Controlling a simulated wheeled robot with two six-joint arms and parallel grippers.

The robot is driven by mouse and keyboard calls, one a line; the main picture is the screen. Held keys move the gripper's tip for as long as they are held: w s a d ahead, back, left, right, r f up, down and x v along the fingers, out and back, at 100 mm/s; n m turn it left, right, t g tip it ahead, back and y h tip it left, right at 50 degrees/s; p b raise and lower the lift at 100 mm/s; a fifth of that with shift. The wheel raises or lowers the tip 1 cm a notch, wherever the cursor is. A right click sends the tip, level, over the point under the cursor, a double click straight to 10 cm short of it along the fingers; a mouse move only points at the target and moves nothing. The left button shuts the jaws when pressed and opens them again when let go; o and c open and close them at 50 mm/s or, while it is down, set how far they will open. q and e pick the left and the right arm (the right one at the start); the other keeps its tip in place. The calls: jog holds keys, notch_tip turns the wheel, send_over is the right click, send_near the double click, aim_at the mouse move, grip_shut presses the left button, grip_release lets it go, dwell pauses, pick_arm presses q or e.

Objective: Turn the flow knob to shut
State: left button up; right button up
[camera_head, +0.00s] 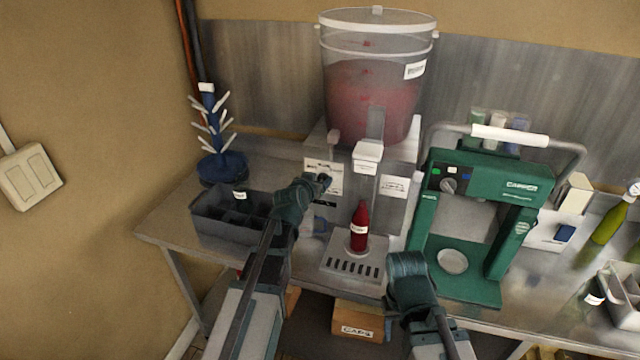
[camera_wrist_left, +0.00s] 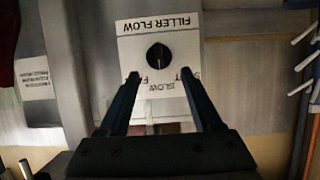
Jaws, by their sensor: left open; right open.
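The flow knob (camera_wrist_left: 159,56) is a round black dial on a white plate (camera_wrist_left: 158,35) marked "FILLER FLOW", upside down in the left wrist view. Its pale pointer line points down in that view, toward the "SLOW" lettering; other lettering is partly covered by the fingers. My left gripper (camera_wrist_left: 160,78) is open, its two fingers on either side just below the knob, with no clear contact. In the head view my left gripper (camera_head: 322,184) is at the plate on the filler's front, partly covering it. My right arm (camera_head: 408,275) shows, but its fingers do not.
A red bottle (camera_head: 359,228) stands on the drip tray (camera_head: 342,266) below the filler. The clear bucket (camera_head: 372,95) holds red liquid above. A dark crate (camera_head: 222,232) is left, a green capper (camera_head: 470,225) right. A bottle tree (camera_head: 221,166) stands behind.

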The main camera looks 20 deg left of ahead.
aim_at(322, 180)
pick_arm(q)
jog(key=shift+x, duration=1.25)
grip_shut()
